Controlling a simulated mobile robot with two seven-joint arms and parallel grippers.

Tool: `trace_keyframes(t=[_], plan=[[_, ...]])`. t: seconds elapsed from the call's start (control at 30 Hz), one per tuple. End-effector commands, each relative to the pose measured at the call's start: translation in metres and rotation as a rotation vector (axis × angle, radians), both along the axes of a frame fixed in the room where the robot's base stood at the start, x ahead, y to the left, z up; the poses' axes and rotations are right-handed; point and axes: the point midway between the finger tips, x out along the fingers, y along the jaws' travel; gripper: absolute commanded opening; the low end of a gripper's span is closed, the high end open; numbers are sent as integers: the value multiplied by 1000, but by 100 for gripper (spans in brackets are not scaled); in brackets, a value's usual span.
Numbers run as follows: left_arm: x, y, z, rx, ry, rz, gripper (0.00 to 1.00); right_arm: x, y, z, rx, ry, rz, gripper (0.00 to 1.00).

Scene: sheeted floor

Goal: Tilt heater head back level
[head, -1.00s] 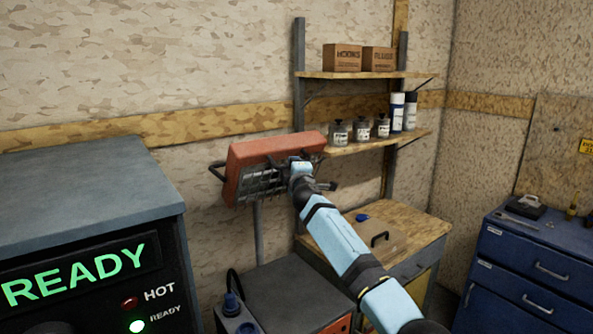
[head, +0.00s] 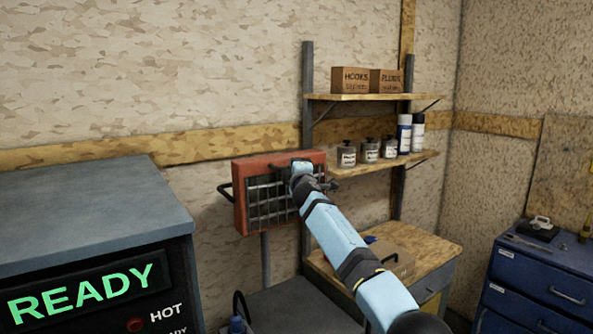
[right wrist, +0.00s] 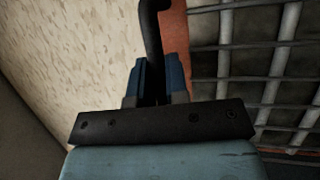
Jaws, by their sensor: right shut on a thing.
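The heater head (head: 240,212) is an orange box on a thin post, left of centre in the head view. Its dark wire grille faces toward me and the box looks nearly upright. A black handle (head: 224,190) sticks out at its left side. My right arm covers its right part. In the right wrist view, the orange casing (right wrist: 174,45) and grille (right wrist: 265,85) are close on the right. My right gripper (right wrist: 157,82) is shut on a black handle bar (right wrist: 152,18) beside the casing. My left gripper is not in view.
A grey-topped machine with a green READY display (head: 85,290) stands at the left. Wall shelves (head: 370,97) with boxes and jars are close behind, to the right. A wooden-topped cabinet (head: 430,253) stands below, and a blue drawer unit (head: 540,285) at far right.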

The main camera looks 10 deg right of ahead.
Motion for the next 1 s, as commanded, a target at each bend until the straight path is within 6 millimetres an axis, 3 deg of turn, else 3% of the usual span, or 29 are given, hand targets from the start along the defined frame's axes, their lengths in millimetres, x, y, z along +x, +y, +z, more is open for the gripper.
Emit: trace_keyframes(t=[0.37, 0.4, 0.47, 0.83, 1.0], plan=[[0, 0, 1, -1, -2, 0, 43, 0, 0, 8, 2, -8, 0, 0], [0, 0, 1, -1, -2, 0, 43, 0, 0, 8, 2, -9, 0, 24], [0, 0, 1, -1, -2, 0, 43, 0, 0, 7, 2, -8, 0, 38], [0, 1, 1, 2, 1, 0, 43, -3, -1, 3, 1, -5, -1, 39], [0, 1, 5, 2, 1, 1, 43, -19, -1, -1, 0, -5, -2, 39]])
